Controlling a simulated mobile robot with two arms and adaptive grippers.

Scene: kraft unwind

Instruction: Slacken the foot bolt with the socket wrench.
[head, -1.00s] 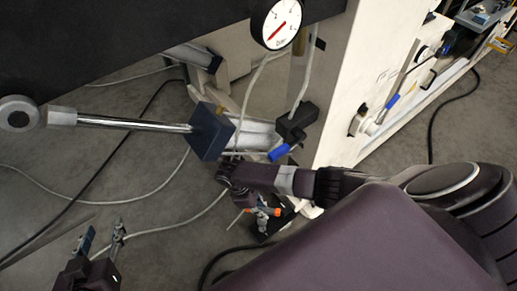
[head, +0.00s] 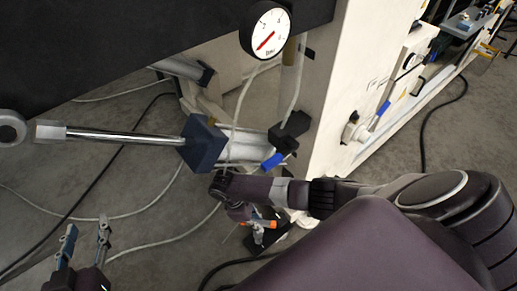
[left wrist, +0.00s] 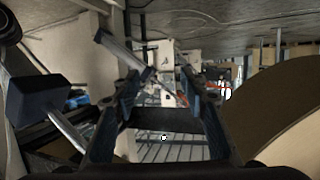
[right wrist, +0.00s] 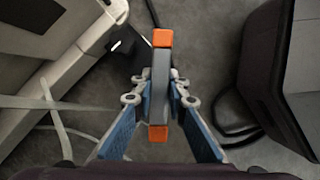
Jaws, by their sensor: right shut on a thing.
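My right gripper (right wrist: 157,98) is shut on a grey bar with orange ends, which looks like the socket wrench (right wrist: 160,75). In the head view the right gripper (head: 252,222) is low beside the foot of the pale machine frame (head: 340,110), and the wrench's orange part (head: 263,223) shows there. A dark part (right wrist: 122,42) at the frame's base lies up and left of the wrench in the right wrist view. I cannot make out the foot bolt or whether the wrench touches it. My left gripper (head: 86,246) is open and empty; its spread fingers also show in the left wrist view (left wrist: 168,102).
A cylinder with a shiny rod (head: 120,134) and dark end block (head: 202,144) crosses left of the frame. A dial gauge (head: 266,29) hangs above. Grey hoses and black cables lie across the floor (head: 150,215). Floor around my left gripper is otherwise open.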

